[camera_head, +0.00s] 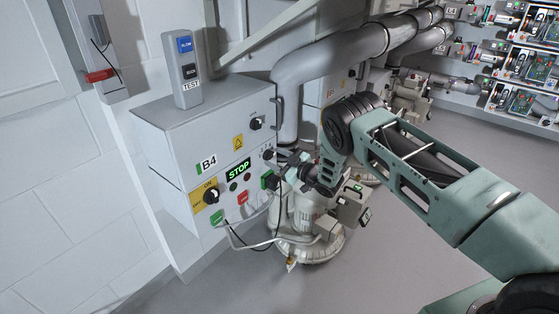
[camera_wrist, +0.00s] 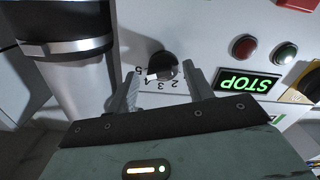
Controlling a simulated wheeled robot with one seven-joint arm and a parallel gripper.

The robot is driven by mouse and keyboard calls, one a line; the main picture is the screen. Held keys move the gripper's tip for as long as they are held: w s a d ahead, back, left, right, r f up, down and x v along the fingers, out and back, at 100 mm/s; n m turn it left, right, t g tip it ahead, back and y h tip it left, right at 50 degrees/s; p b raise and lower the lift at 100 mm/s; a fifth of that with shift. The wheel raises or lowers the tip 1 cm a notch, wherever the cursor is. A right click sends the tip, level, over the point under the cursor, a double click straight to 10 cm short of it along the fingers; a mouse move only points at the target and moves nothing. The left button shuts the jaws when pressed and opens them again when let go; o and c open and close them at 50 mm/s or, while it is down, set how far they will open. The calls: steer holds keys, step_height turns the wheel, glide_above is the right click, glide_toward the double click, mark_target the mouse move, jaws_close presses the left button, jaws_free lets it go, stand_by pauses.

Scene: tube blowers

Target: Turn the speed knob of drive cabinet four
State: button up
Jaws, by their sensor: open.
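The grey drive cabinet (camera_head: 165,155) marked B4 stands against the wall on the left in the head view. Its black speed knob (camera_wrist: 162,66), with a numbered scale and a white pointer mark, shows in the wrist view, where the panel appears upside down. My gripper (camera_wrist: 162,75) is open, one finger on each side of the knob. I cannot tell whether either finger touches it. In the head view my gripper (camera_head: 280,163) is at the panel's right edge, close to the knob (camera_head: 268,154).
A lit green STOP display (camera_head: 238,170) sits beside the knob. A yellow-backed rotary switch (camera_head: 205,195) and red and green tags are lower left. A grey pendant (camera_head: 182,70) stands on top.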

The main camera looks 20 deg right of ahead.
steer(key=p+v, duration=0.1)
steer(key=v, duration=1.6)
steer(key=shift+s+d, duration=0.15)
steer(key=w+a+r+m+g+h, duration=0.1)
steer(key=w+a+r+m+h, duration=0.1)
steer(key=w+a+r+h, duration=0.35)
steer(key=s+a+r+m+g, duration=0.2)
steer(key=s+a+r+g, duration=0.2)
steer(key=s+a+r, duration=0.55)
steer(key=s+a+r+g+h, duration=0.1)
steer(key=s+a+r+g, duration=0.2)
steer(key=s, duration=0.6)
steer(key=s+a+r+g+h, duration=0.1)
steer(key=s+a+r+g, duration=0.15)
steer(key=s, duration=0.65)
steer(key=s+d+r+g+h, duration=0.1)
steer(key=s+d+r+g, duration=0.1)
steer(key=s, duration=0.7)
steer(key=s+d+r+g+h, duration=0.1)
steer(key=s+r+g+h, duration=0.1)
steer(key=s, duration=0.7)
step_height(320, 180, up, 15)
steer(key=p, duration=1.5)
steer(key=shift+w+n+p, duration=0.3)
